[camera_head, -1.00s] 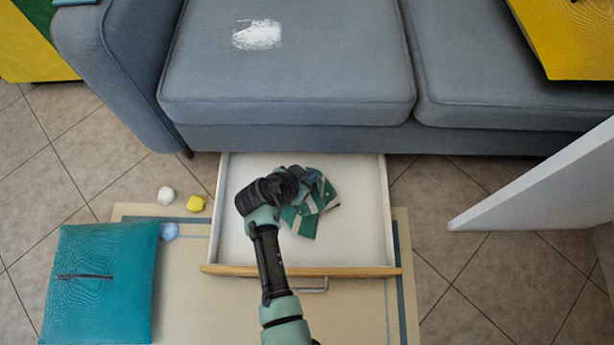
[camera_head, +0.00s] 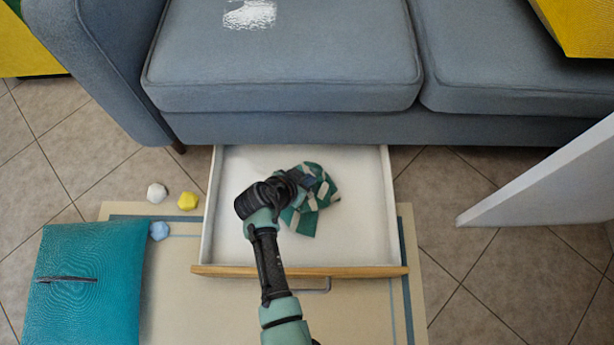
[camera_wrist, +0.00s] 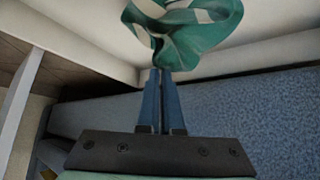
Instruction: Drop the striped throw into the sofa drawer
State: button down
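The striped throw (camera_head: 316,205) is a crumpled green cloth with pale bands. In the head view it shows over the open sofa drawer (camera_head: 235,165), which is white inside with a wooden front edge. My gripper (camera_head: 306,181) is over the drawer with its fingers at the throw. In the wrist view the fingers of my gripper (camera_wrist: 162,75) are close together, and the throw (camera_wrist: 190,40) bunches at their tips. The fingers look shut on it. I cannot tell whether the throw touches the drawer floor.
The grey-blue sofa (camera_head: 285,60) stands behind the drawer. A teal cushion (camera_head: 85,285) lies at left, with a white piece (camera_head: 157,193), a yellow piece (camera_head: 188,201) and a light blue piece (camera_head: 159,230) nearby. A white panel (camera_head: 545,180) juts in at right.

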jog(key=c, duration=1)
grip_release()
jog(key=shift+o, duration=0.2)
jog(key=o, duration=1)
jog(key=shift+c, duration=0.2)
notch_tip(320, 180, up, 6)
jog(key=s+a+g+y+p, duration=0.1)
jog(key=g+y+p, duration=0.1)
jog(key=p, duration=0.8)
jog(key=shift+s+a+g+y, duration=0.2)
jog(key=shift+s+g+y, duration=0.2)
jog(key=shift+g, duration=0.4)
